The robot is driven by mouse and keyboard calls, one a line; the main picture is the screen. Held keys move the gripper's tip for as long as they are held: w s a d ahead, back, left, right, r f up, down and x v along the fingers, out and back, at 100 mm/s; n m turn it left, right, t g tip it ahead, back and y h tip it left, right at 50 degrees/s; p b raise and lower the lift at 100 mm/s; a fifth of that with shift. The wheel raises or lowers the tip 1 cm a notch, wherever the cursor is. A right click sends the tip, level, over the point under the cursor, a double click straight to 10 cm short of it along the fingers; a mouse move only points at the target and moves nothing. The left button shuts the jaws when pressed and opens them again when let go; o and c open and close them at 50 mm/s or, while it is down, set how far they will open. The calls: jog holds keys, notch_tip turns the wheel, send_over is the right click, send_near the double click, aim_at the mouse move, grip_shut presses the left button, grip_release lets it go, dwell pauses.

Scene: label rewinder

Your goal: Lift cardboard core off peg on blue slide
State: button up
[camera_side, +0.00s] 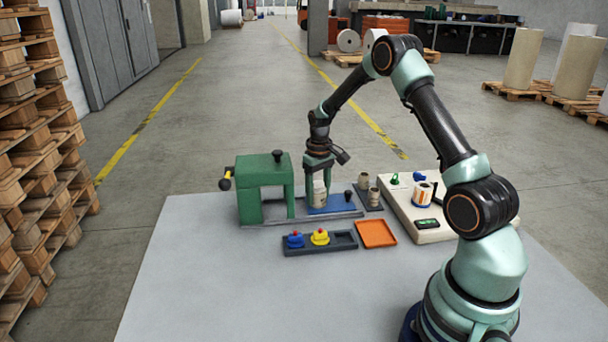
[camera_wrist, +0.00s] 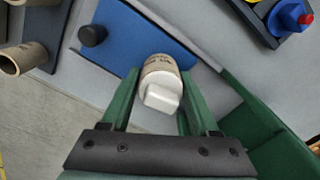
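The cardboard core (camera_side: 319,194) is a small beige tube standing on the blue slide (camera_side: 335,205), at its left end beside the green press frame. In the wrist view the core (camera_wrist: 158,67) shows some print on its side, and a white blocky piece (camera_wrist: 162,97) stands out at its top. The peg under the core is hidden. My gripper (camera_side: 319,190) points down over the core, and in the wrist view its two green fingers (camera_wrist: 160,78) flank it on both sides. Whether they press on the core or leave small gaps is not clear.
The green press frame (camera_side: 264,175) stands close on the left. A dark knob (camera_wrist: 93,36) rises from the slide (camera_wrist: 150,35). Beige cores (camera_side: 364,182) stand on a dark holder to the right. A dark tray (camera_side: 345,240) and an orange tray (camera_side: 376,234) lie in front.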

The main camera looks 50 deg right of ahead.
aim_at(319, 181)
jog(key=shift+r, duration=2.5)
jog(key=shift+r, duration=0.1)
